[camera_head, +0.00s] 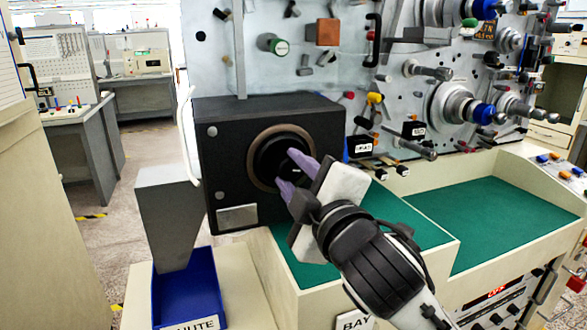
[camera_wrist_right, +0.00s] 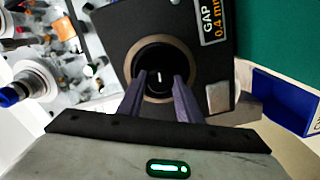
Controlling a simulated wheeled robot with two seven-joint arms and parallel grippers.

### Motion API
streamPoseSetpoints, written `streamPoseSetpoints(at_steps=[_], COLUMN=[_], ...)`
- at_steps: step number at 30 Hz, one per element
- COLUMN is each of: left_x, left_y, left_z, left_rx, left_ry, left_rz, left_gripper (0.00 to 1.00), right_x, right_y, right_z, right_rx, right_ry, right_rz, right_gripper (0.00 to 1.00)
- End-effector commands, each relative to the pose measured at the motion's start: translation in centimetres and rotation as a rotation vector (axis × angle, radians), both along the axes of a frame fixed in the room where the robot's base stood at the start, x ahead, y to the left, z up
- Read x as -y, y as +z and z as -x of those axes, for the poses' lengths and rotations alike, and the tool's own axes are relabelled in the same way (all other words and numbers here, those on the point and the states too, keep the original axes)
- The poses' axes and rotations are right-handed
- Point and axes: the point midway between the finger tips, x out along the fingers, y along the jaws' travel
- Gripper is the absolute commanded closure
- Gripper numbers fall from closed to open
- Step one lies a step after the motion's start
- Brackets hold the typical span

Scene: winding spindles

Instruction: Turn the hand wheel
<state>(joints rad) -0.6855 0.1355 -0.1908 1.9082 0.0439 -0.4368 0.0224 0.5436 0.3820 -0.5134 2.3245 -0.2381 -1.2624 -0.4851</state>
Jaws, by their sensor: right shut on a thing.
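The hand wheel (camera_head: 266,158) is a round black knob inside a bronze ring on the front of a black box (camera_head: 225,130). My right gripper (camera_head: 288,169) reaches it from the lower right, its purple fingers on either side of the knob's middle. In the right wrist view, the hand wheel (camera_wrist_right: 157,56) shows a short white mark between the two fingertips (camera_wrist_right: 160,77). The jaws are shut on the wheel. The fingers hide part of its face. The box carries a label reading GAP 0.4 mm (camera_wrist_right: 213,25). My left gripper is not in view.
A grey chute (camera_head: 170,210) and a blue bin (camera_head: 205,285) stand left of the box. A green-lined bay (camera_head: 490,205) lies to the right. Behind is a grey panel (camera_head: 330,75) crowded with knobs, handles and spindles (camera_head: 450,105).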

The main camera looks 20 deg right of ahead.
Motion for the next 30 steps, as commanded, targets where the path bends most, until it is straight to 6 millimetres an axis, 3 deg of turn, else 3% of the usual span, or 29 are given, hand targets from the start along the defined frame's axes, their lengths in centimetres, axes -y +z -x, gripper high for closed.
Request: streamPoseSetpoints(at_steps=[19,20,23,30], left_x=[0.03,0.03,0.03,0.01], left_y=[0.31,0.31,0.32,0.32], left_z=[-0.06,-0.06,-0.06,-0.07], left_rx=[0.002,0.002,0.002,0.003], left_ry=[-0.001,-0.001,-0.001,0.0], left_rz=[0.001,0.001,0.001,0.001], left_gripper=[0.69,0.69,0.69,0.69], right_x=[-0.03,-0.03,-0.03,-0.02], right_y=[0.03,0.03,0.03,0.03], right_z=[0.0,0.0,0.0,0.0], right_rx=[0.0,0.0,0.0,-0.001], right_ry=[0.0,0.001,0.001,0.001], right_rz=[-0.052,-0.052,-0.052,-0.052], right_gripper=[0.9,0.66,0.49,0.49])
